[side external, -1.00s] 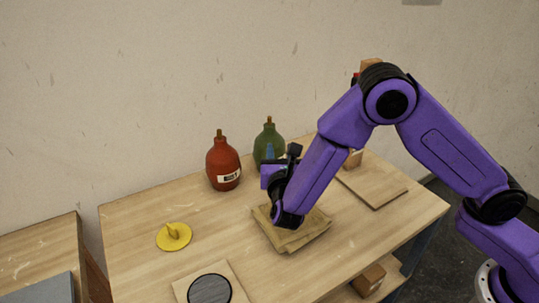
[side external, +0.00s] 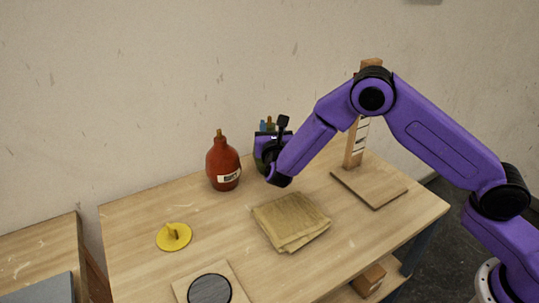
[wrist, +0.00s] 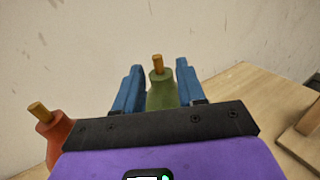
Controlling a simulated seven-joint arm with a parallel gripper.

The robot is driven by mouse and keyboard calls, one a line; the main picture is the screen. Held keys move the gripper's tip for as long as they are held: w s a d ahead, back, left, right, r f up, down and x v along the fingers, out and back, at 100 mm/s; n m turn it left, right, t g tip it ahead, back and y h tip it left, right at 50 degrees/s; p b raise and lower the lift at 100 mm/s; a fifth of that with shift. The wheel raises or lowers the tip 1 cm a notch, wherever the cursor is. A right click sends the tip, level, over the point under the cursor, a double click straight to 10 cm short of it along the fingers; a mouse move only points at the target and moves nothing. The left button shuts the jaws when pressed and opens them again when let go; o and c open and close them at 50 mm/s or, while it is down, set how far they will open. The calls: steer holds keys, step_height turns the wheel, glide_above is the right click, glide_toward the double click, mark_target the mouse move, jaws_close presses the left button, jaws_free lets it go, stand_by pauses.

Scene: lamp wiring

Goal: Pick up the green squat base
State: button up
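The green squat base (wrist: 162,92) is bottle-shaped, with a wooden peg on top. In the wrist view it stands between the two blue fingers of my gripper (wrist: 160,75), one on each side of its upper part. The fingers are apart, with a narrow gap showing beside its neck, so my gripper looks open around it; contact lower down is hidden. In the side view my gripper (side external: 268,127) is at the back of the table and covers most of the green base.
A red base (side external: 223,163) stands close to the left. A yellow disc (side external: 174,237), folded cloth (side external: 291,221) and a board with a dark round pad (side external: 210,289) lie nearer. A wooden stand with an upright post (side external: 370,186) is to the right. The wall rises behind.

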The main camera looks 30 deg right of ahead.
mark_target(269, 119)
steer(key=shift+x, duration=2.55)
steer(key=shift+w+a, duration=0.1)
jaws_close()
steer(key=shift+r, duration=0.15)
